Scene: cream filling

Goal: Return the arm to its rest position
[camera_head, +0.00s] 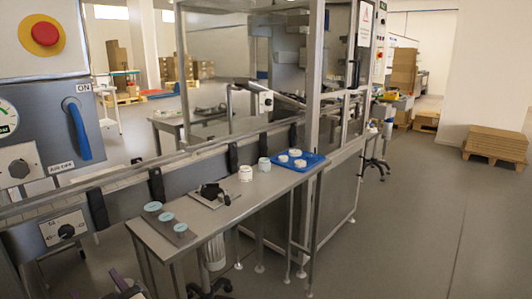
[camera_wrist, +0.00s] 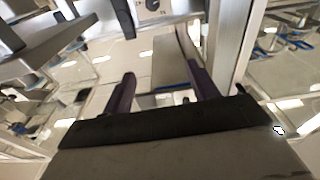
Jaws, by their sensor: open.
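My gripper (camera_wrist: 160,70) shows in the wrist view with its two purple fingers spread apart. The gap between them is empty, and nothing is held. In the head view, a small dark and purple part at the bottom left edge (camera_head: 122,285) looks like the end of my arm, low and in front of the worktable (camera_head: 222,212). Most of the arm is out of view.
On the worktable stand two white jars (camera_head: 245,173), a black-handled fixture (camera_head: 210,192), a blue tray (camera_head: 311,161) with white pieces, and a grey plate (camera_head: 181,235) with pale blue discs. A conveyor runs behind. Open floor (camera_head: 410,225) lies to the right.

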